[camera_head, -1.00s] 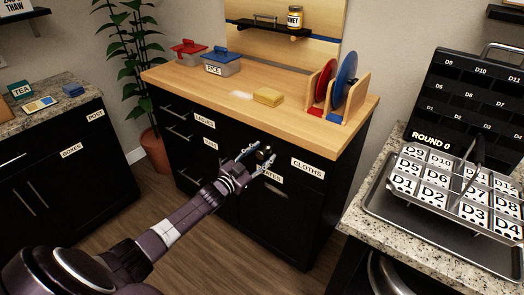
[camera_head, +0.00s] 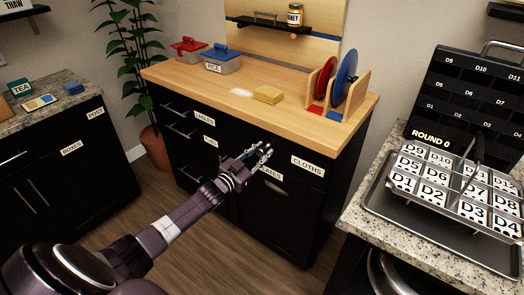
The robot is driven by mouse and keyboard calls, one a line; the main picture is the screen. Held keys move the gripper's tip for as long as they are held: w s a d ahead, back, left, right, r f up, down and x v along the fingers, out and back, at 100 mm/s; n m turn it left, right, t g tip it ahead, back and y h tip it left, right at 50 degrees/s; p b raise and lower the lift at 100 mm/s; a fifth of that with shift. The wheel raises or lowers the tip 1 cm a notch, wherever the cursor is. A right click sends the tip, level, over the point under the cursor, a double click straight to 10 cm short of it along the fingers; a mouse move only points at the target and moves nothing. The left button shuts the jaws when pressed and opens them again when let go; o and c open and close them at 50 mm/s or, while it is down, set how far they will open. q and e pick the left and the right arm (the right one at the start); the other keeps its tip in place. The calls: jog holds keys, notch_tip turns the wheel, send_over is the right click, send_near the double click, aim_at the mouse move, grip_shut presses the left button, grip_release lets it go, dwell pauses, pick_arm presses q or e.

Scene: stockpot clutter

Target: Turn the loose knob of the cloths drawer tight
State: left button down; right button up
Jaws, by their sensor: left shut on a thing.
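The cloths drawer is the black front with the white CLOTHS label (camera_head: 307,165), at the upper right of the wooden-topped cabinet. My left gripper (camera_head: 264,152) reaches in from the lower left to this front, just left of the label. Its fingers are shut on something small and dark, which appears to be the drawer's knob. The fingers mostly hide it, so I cannot tell how tight it sits. My right gripper is not in view.
The wooden top (camera_head: 220,92) holds a yellow sponge (camera_head: 268,95), lidded boxes (camera_head: 221,62) and a rack with red and blue discs (camera_head: 345,80). A granite counter with a metal tray (camera_head: 440,235) stands at the right.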

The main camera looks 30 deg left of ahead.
pick_arm(q)
jog(key=m, duration=0.3)
jog(key=shift+m, duration=0.4)
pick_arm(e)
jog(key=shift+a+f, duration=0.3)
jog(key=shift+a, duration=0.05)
pick_arm(q)
jog(key=shift+m+b, duration=0.45)
jog(key=shift+m, duration=0.05)
jog(key=m+b, duration=0.1)
jog(key=m, duration=0.2)
jog(key=shift+m, duration=0.3)
jog(key=shift+f+m+b, duration=0.1)
jog(key=shift+m+b, duration=0.25)
jog(key=shift+m, duration=0.35)
jog(key=c, duration=2)
grip_release()
jog(key=shift+m, duration=0.6)
jog(key=shift+c, duration=0.2)
jog(key=o, duration=0.5)
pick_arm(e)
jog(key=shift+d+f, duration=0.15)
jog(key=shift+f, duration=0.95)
